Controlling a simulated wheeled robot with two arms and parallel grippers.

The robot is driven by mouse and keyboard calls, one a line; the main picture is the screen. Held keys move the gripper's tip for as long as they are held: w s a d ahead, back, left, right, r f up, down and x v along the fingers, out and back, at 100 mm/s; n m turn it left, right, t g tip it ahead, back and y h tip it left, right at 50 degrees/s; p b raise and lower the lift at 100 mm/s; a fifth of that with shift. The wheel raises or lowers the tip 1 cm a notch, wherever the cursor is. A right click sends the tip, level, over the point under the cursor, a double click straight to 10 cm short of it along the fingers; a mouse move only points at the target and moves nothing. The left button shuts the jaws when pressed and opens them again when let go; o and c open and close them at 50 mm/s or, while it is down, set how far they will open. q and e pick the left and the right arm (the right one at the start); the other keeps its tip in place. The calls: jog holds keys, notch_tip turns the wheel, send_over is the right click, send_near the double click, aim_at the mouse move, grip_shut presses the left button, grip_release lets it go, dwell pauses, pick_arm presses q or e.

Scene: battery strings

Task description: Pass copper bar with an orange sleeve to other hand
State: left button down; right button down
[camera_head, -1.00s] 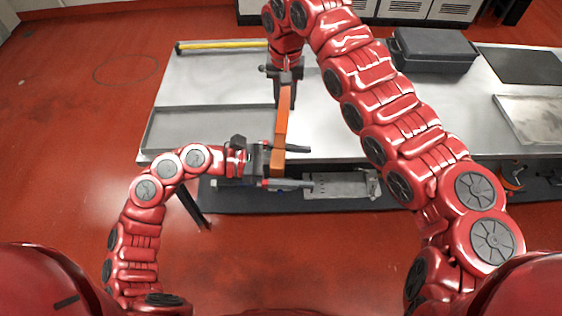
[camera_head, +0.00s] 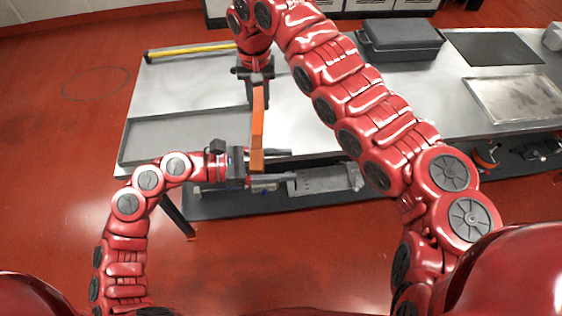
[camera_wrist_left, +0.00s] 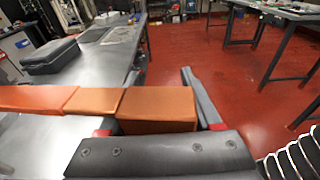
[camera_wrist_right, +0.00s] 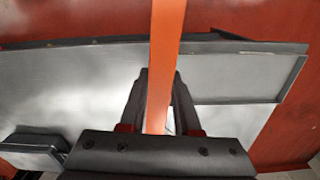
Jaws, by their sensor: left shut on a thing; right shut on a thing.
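The copper bar with an orange sleeve (camera_head: 258,118) hangs between my two grippers, above the table's front edge. My right gripper (camera_head: 257,92) is shut on its far end. In the right wrist view the bar (camera_wrist_right: 167,50) runs out between the fingers (camera_wrist_right: 160,95). My left gripper (camera_head: 268,168) is at the near end, its fingers on either side of the copper-brown end part. In the left wrist view the bar's end block (camera_wrist_left: 158,104) lies between the fingers, and the bar hides most of one finger. Both grippers hold the bar at once.
The metal table (camera_head: 200,85) lies below. On it are a shallow grey tray (camera_head: 165,140), a yellow bar (camera_head: 190,50), a black case (camera_head: 400,40), a dark mat (camera_head: 492,48) and a metal plate (camera_head: 515,97). A lower shelf (camera_head: 300,200) runs under the front edge.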

jog(key=c, duration=0.5)
grip_release()
jog(key=shift+c, duration=0.2)
jog(key=shift+w, duration=0.15)
